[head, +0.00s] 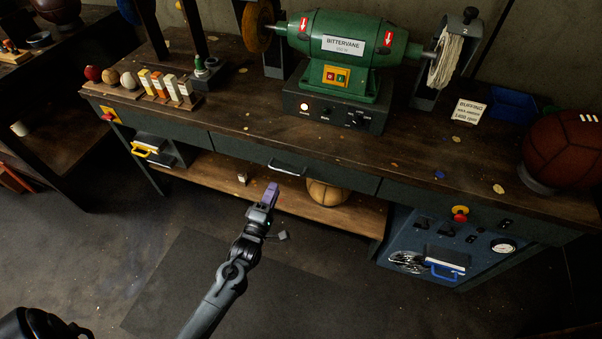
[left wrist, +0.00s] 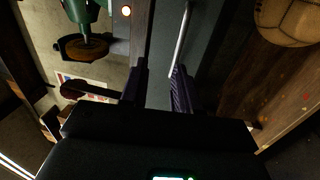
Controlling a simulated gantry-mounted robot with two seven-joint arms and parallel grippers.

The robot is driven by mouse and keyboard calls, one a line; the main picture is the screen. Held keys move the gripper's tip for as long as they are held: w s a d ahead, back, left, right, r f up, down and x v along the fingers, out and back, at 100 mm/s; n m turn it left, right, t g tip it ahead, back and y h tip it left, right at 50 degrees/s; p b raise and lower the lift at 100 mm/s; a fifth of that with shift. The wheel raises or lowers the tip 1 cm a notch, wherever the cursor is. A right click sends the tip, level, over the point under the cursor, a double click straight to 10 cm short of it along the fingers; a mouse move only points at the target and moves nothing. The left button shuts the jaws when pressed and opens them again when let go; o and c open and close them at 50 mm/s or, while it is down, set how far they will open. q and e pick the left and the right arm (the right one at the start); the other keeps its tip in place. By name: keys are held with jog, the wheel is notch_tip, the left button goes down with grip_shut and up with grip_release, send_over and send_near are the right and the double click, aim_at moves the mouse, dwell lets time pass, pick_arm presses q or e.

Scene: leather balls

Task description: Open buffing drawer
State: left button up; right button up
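The workbench's middle drawer (head: 250,152) is a dark grey-green front below the buffing machine. It looks shut, flush with the bench apron. Its silver bar handle (head: 288,168) also shows as a bright bar in the left wrist view (left wrist: 182,38). My left gripper (head: 270,193) is just below and in front of the handle in the head view. In the left wrist view its two dark purple fingers (left wrist: 160,78) are apart. The handle's near end lies close to the right finger; whether they touch, I cannot tell. My right gripper is not in view.
The green buffing machine (head: 345,47) stands on the bench top. A tan ball (head: 328,193) lies on the lower shelf (head: 220,178). A yellow handle (head: 146,150) is at left; a blue cabinet (head: 400,235) with a blue handle is at right. The floor in front is open.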

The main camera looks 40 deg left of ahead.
aim_at(284, 170)
pick_arm(q)
notch_tip(284, 170, down, 4)
jog(key=s+b, duration=0.2)
jog(key=b, duration=0.1)
jog(key=shift+y, duration=0.3)
jog(key=shift+r+b+x, duration=0.15)
jog(key=shift+b+x, duration=0.8)
jog(key=shift+x, duration=2.2)
jog(key=shift+r+b+x, duration=0.1)
jog(key=shift+b+x, duration=0.85)
jog(key=shift+x, duration=2.15)
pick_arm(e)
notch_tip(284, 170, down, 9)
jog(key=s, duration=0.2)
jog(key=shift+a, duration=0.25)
pick_arm(q)
jog(key=shift+d, duration=0.2)
jog(key=shift+c, duration=0.3)
grip_shut()
